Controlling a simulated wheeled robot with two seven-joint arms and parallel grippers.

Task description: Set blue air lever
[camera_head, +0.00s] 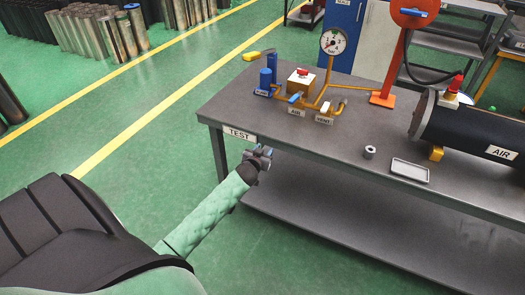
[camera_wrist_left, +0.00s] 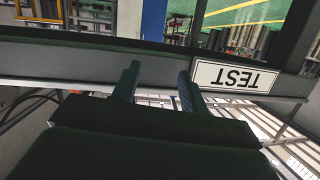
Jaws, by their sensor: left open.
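The blue air lever (camera_head: 295,97) sits on the yellow pipework above a small label that seems to read AIR (camera_head: 297,112), near the far left part of the test table (camera_head: 330,150). My left gripper (camera_head: 262,153) is at the table's front left edge, beside the TEST sign (camera_head: 239,134), well apart from the lever. In the left wrist view its two fingers (camera_wrist_left: 158,84) are spread with nothing between them, in front of the table edge. The lever cannot be made out in that view. My right gripper is not in view.
A pressure gauge (camera_head: 333,41), a box with a red button (camera_head: 301,81) and a blue pump (camera_head: 266,80) stand around the lever. A black AIR tank (camera_head: 465,126), a grey tray (camera_head: 409,170) and a small metal cylinder (camera_head: 370,152) are to the right. The table's front left is clear.

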